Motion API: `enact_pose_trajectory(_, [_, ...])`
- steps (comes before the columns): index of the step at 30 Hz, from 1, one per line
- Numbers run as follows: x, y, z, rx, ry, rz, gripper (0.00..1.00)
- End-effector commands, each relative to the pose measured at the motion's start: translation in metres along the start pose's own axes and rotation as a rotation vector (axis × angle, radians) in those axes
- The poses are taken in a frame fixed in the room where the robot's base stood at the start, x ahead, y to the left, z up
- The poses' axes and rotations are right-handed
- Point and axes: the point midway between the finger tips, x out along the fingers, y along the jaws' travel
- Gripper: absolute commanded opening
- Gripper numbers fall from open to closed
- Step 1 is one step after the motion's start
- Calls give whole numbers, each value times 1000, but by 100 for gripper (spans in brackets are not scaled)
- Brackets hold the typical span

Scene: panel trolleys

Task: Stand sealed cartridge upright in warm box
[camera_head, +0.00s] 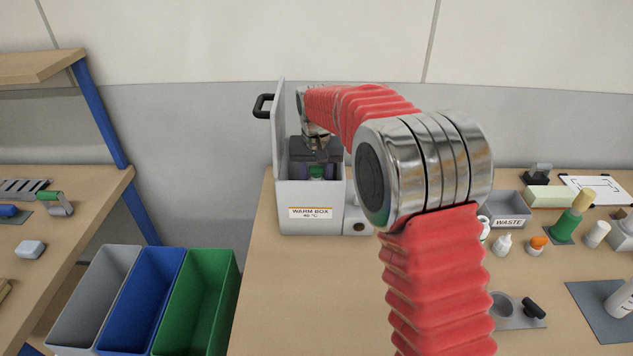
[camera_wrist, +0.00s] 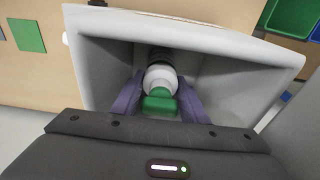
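The warm box (camera_head: 310,222) is a light grey box with its lid (camera_head: 279,130) standing open at its left; the wrist view looks down into it past its rim (camera_wrist: 200,35). My gripper (camera_head: 317,172) points down into the box. The sealed cartridge shows a green end (camera_head: 317,171) there and a white collar with green parts in the wrist view (camera_wrist: 160,80). My purple fingers (camera_wrist: 160,92) lie against both its sides and look shut on it. The cartridge looks roughly upright in line with my gripper. Its lower end and the box floor are hidden.
Grey, blue and green bins (camera_head: 195,300) stand at the left, beside another bench. Right of my arm are a grey waste tray (camera_head: 508,210), small bottles (camera_head: 503,243), a green cone-shaped item (camera_head: 565,225) and a holder (camera_head: 515,312). The bench front-left of my arm is clear.

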Motion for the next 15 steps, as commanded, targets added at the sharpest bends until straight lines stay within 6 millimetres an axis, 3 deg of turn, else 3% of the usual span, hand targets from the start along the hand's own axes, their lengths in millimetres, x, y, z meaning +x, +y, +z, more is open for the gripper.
enact_pose_trajectory(8, [0, 0, 0, 0, -1, 0, 60])
enact_pose_trajectory(15, [1, 0, 1, 0, -3, 1, 60])
